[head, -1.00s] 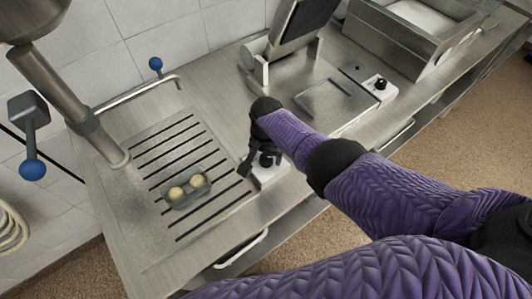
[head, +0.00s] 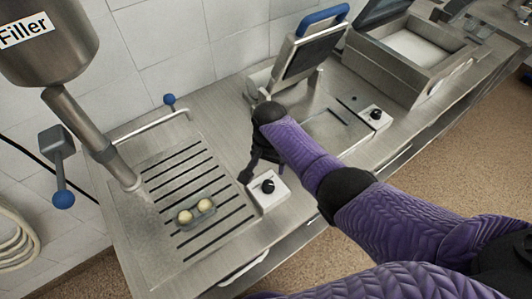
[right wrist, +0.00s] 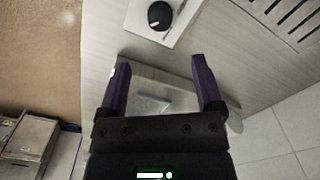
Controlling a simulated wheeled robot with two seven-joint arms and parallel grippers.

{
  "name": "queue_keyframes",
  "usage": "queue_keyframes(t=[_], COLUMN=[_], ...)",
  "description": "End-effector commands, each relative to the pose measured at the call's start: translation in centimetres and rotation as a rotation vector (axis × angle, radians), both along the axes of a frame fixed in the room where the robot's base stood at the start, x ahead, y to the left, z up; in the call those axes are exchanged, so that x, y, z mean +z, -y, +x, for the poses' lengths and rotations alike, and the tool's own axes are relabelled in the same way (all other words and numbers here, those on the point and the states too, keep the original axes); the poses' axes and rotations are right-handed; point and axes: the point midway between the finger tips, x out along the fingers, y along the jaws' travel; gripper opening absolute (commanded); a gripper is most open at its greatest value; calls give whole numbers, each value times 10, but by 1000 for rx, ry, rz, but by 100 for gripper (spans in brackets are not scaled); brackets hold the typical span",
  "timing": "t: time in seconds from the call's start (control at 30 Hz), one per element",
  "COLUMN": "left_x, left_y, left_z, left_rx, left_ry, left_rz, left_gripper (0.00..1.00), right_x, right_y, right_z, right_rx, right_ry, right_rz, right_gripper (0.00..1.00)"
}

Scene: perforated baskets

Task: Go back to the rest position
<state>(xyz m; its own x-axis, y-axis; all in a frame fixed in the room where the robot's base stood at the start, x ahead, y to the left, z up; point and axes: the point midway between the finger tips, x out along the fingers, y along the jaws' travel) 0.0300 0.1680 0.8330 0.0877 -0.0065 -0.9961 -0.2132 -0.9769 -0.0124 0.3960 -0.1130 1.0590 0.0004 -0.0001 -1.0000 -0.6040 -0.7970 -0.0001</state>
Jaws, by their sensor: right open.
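My right arm comes in from the right in the head view. Its dark gripper (head: 256,168) is over the steel counter, just beyond the white control box (head: 268,191) with a black knob. In the right wrist view the two fingers of my right gripper (right wrist: 162,85) are spread apart with nothing between them. The white box (right wrist: 166,18) shows ahead of the fingers there, apart from them. My left gripper is not in view.
A small container (head: 204,217) with two pale round items sits on the slotted drain plate (head: 160,240). The filler (head: 55,45) stands at left. A hinged press (head: 310,52) with a blue handle and a steel basin (head: 400,45) stand behind.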

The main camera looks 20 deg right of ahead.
Motion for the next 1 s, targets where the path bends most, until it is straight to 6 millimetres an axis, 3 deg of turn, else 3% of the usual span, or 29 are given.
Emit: queue_keyframes(t=[0.17, 0.23, 0.33, 0.43, 0.7, 1.0], left_x=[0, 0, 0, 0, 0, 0], left_y=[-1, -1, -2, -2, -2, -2], left_z=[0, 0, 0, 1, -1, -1], left_rx=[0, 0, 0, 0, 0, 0], left_ry=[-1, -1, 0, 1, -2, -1], left_rz=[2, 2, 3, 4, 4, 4], left_gripper=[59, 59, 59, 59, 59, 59], right_x=[-2, -9, -20, -18, 13, 59], right_y=[-1, -5, -12, -10, 9, 32], right_z=[-2, -14, -50, -88, -160, -215], right_rx=[14, 73, 235, 385, 622, 792], right_ry=[3, 16, 61, 123, 228, 288], right_rz=[4, 19, 51, 58, 3, -93], right_gripper=[84, 84, 84, 84, 84, 84])
